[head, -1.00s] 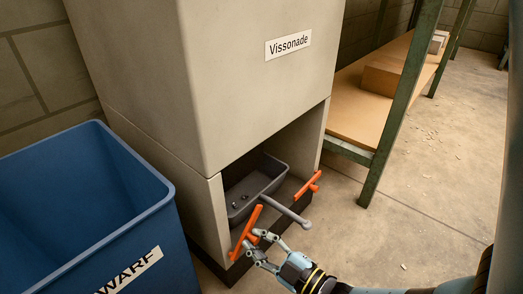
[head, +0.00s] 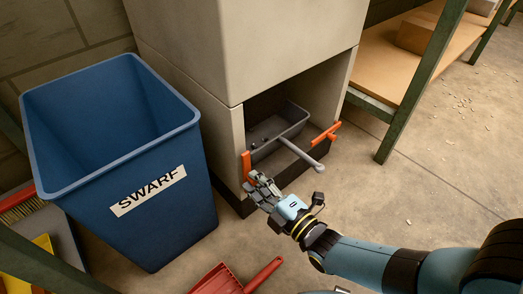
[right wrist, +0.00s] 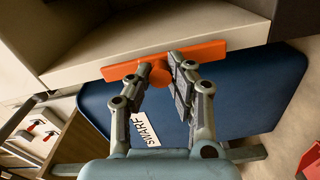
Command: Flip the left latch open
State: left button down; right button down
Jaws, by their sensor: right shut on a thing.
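The left latch (head: 246,166) is an orange bar at the lower left of the press opening, standing near upright in the head view. The right wrist view shows it as a long orange bar (right wrist: 205,52) with a round orange knob (right wrist: 160,76). My right gripper (head: 260,184) is at the latch, its fingers (right wrist: 157,68) shut on it around the knob. The fingers hide the bar's lower end in the head view. The right latch (head: 326,133) is a slanted orange bar on the other side of the opening. My left gripper is not in view.
A grey tray (head: 262,130) with a bar handle (head: 300,154) sits in the opening. A blue SWARF bin (head: 150,225) stands close left of the press. A red dustpan (head: 220,281) lies in front. A shelf (head: 385,65) stands right; floor between is clear.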

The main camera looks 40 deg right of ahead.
jog(key=shift+s+a, duration=0.1)
jog(key=shift+a, duration=0.05)
dwell(0.3)
jog(key=c, duration=1.2)
grip_release()
jog(key=shift+r, duration=0.5)
jog(key=o, duration=0.7)
jog(key=r, duration=0.9)
jog(key=shift+w, duration=0.25)
jog(key=shift+c, duration=0.2)
jog(key=shift+s+r, duration=0.1)
jog(key=shift+r, duration=0.25)
jog(key=c, duration=0.6)
jog(key=shift+f, duration=0.25)
jog(key=shift+c, duration=0.4)
